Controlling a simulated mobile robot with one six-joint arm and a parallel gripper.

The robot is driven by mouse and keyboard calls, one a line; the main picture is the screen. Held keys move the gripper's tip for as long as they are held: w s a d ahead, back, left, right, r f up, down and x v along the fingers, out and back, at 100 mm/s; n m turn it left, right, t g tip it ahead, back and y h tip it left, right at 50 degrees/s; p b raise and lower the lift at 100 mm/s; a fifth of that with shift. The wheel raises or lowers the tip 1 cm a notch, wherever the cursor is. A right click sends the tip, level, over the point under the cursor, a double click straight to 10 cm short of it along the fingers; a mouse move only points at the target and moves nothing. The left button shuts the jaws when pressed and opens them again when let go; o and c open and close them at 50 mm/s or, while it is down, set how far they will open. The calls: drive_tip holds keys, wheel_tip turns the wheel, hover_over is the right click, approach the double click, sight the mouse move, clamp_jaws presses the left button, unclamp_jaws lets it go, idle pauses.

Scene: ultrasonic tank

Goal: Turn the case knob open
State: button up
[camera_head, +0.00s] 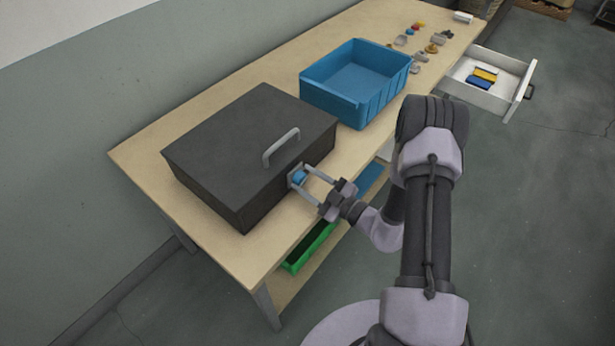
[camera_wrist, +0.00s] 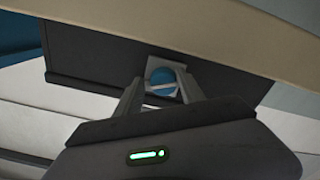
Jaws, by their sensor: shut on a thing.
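The dark grey case (camera_head: 230,145) sits on the wooden workbench with its lid down and a grey handle (camera_head: 281,147) on the lid. A blue round knob (camera_head: 299,177) is on the case's front face. In the wrist view the knob (camera_wrist: 162,80) shows a pale bar across it, slightly tilted, on a light square plate. My gripper (camera_head: 303,175) reaches the knob from the front right, with one finger on each side of it. In the wrist view my gripper's fingers (camera_wrist: 160,92) are shut on the knob. The fingers partly hide the plate's edges.
A blue open bin (camera_head: 355,80) stands behind the case on the workbench (camera_head: 130,155). Several small parts lie beyond it. A white drawer (camera_head: 490,78) stands open at the far right. A green bin (camera_head: 310,248) is on the shelf below.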

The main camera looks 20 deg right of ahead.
drive_tip(key=shift+o, duration=0.5)
drive_tip(key=n, duration=0.2)
drive_tip(key=n+p, duration=0.1)
drive_tip(key=n, duration=0.3)
drive_tip(key=shift+s+a+f+n, duration=0.15)
drive_tip(key=shift+s+a+n, duration=0.15)
drive_tip(key=shift+s+a, duration=0.05)
drive_tip(key=n, duration=0.5)
drive_tip(key=shift+d+n, duration=0.1)
drive_tip(key=shift+n, duration=0.3)
drive_tip(key=o, duration=1)
drive_tip(key=shift+o, duration=0.3)
drive_tip(key=shift+w, duration=0.1)
drive_tip(key=shift+d+p, duration=0.1)
drive_tip(key=shift+p, duration=0.2)
drive_tip(key=p+v, duration=0.3)
drive_tip(key=v, duration=1.4)
